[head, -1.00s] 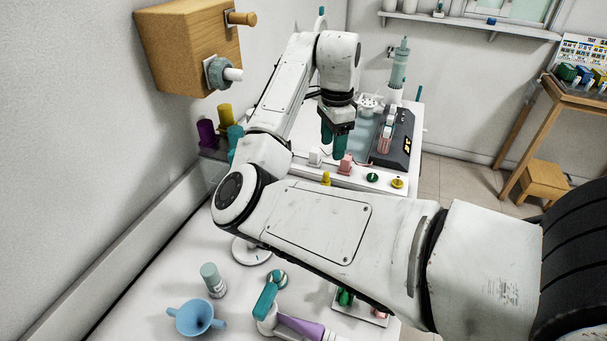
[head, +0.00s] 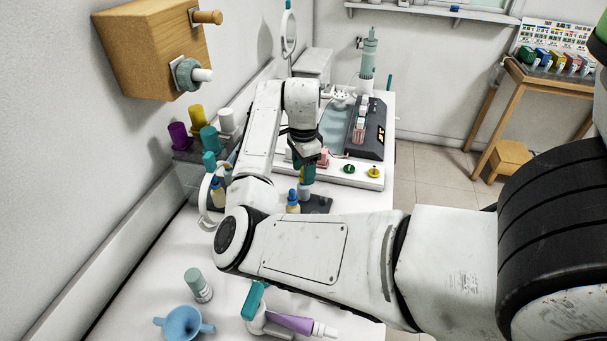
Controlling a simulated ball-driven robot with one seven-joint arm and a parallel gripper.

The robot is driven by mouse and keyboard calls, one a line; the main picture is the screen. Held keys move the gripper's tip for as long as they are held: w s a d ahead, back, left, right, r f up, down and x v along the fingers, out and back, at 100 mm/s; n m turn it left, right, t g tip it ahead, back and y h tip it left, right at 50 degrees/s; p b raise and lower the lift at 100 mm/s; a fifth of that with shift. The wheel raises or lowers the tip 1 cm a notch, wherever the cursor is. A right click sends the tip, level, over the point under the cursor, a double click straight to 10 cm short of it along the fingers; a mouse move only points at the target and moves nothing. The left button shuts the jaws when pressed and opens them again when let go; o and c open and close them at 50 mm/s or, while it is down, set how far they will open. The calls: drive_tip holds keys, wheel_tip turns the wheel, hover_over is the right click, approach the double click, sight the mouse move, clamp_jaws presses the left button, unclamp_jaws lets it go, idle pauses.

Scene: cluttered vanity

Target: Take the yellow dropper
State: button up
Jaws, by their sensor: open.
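My gripper (head: 308,168), with teal fingers, points down over the dark tray (head: 318,205) in the middle of the vanity. It is open. A small yellow part, which looks like the top of the yellow dropper (head: 306,174), shows right at the fingers. I cannot tell whether it is between them or just behind or in front, or whether they touch it. Its lower part is mostly hidden, with a bit of blue showing below. A bottle with a blue top and pale yellow body (head: 293,202) stands close by at the lower left.
A white panel with a green knob (head: 349,169) and a yellow knob (head: 374,172) lies behind the tray. A ring-shaped stand (head: 211,192) and several coloured cups are at left. A blue funnel (head: 183,323), a capped bottle (head: 198,285) and a purple tube (head: 290,323) are in front.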

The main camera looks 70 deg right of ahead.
drive_tip(key=shift+f, duration=0.15)
clamp_jaws()
idle(0.4)
